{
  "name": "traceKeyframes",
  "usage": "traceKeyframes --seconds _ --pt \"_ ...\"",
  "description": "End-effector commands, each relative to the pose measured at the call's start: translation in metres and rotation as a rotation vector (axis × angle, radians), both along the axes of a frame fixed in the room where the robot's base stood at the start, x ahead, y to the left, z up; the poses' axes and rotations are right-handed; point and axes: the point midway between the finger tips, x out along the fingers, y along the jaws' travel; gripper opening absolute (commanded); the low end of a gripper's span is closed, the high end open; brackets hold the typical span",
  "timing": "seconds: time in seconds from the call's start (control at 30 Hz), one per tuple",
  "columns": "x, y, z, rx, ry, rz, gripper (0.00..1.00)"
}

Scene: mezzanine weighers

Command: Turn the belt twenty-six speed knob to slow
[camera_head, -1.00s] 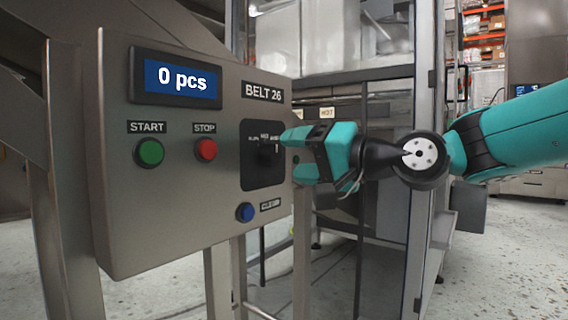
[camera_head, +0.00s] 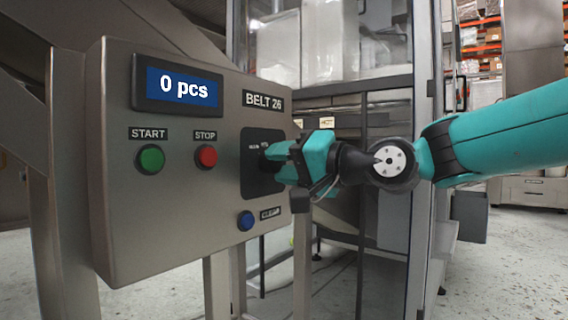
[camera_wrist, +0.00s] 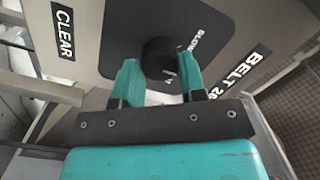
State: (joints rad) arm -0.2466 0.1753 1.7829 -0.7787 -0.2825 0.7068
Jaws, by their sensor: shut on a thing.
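The belt twenty-six speed knob is a black round knob on a dark plate (camera_head: 255,187) at the right of the grey control box (camera_head: 122,235). In the head view my gripper mostly hides it. In the wrist view the knob (camera_wrist: 158,54) sits between the two teal fingers of my gripper (camera_wrist: 160,76), which is shut on it. A printed SLOW label (camera_wrist: 198,41) shows beside the knob. My gripper (camera_head: 271,163) reaches the plate from the right. The knob's pointer setting cannot be told.
The box carries a 0 pcs display (camera_head: 178,87), a green START button (camera_head: 150,158), a red STOP button (camera_head: 206,156) and a blue CLEAR button (camera_head: 246,221) just below the knob plate. A framed glass machine (camera_head: 335,75) stands behind. Open floor lies at lower right.

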Motion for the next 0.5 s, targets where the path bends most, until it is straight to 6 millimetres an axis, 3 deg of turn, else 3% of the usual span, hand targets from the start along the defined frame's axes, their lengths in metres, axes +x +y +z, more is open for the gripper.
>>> traceKeyframes --seconds 0.5 --pt "-0.0007 0.0001 -0.0003 -0.172 -0.219 0.002 0.14"
